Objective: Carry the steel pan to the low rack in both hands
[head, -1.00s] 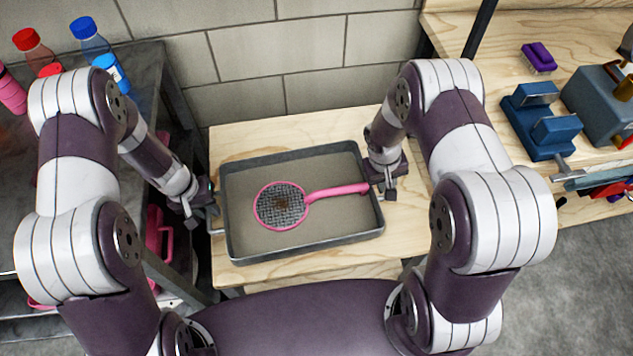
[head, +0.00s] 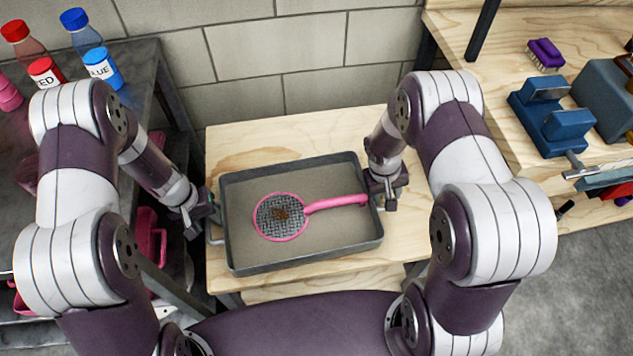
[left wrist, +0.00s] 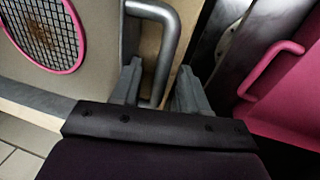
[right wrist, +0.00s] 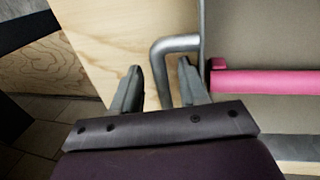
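The steel pan (head: 330,238) is a shallow grey tray, level over a low pale wooden stand (head: 270,140). I cannot tell whether its underside touches the wood. The wrists hide part of each handle. Which piece is the low rack is unclear.
A dark metal shelf unit (head: 148,75) stands at left, with red (head: 42,72) and blue (head: 100,65) bottles on top and pink things below. A workbench (head: 480,95) with a blue vise (head: 545,118) stands at right. A block wall closes the back. Floor is open at lower right.

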